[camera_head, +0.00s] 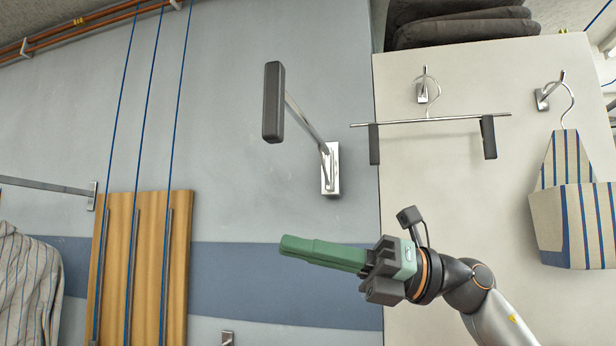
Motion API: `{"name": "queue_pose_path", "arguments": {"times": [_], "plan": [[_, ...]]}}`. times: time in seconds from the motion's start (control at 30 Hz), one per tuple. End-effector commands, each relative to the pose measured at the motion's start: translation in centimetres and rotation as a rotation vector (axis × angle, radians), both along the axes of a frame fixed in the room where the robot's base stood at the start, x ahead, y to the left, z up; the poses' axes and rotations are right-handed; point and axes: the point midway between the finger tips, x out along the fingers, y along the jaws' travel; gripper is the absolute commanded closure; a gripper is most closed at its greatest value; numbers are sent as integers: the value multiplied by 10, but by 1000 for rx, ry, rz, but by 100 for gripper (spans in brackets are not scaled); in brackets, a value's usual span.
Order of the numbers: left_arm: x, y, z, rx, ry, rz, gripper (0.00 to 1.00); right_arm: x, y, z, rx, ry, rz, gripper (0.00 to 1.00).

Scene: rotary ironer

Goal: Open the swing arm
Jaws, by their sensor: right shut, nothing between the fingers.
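What looks like the swing arm (307,121) is a metal bar on the blue-grey wall, right of the middle in the head view. A metal plate (333,169) holds its lower end to the wall. A dark grey block (272,103) sits on its other end, up and to the left. My right gripper (288,245), with green fingers, is below the bar and apart from it. Its fingers are shut, point left and hold nothing. My left gripper is not in view.
A clip hanger (430,120) and a striped cloth bag (573,213) hang on a white panel at the right. A wooden board (150,260), blue cords and a striped shirt (28,278) are at the left. The wall around the bar is clear.

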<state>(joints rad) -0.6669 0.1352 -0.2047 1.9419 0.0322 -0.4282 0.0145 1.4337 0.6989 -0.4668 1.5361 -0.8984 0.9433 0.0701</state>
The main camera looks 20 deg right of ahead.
Motion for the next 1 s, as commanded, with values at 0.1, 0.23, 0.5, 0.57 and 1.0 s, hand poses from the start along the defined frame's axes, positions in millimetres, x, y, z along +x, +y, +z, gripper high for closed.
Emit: {"name": "queue_pose_path", "arguments": {"times": [0.1,0.23,0.5,0.57,1.0], "plan": [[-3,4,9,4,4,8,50,-32,-24,58,-149,-162,-107,100],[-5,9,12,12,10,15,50,-64,-54,102,-277,-283,-232,100],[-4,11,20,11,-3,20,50,-111,-100,149,-403,-390,-412,100],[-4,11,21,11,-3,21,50,-115,-104,152,-412,-396,-429,100],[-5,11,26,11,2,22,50,-80,-50,154,-422,-399,-433,100]]}}
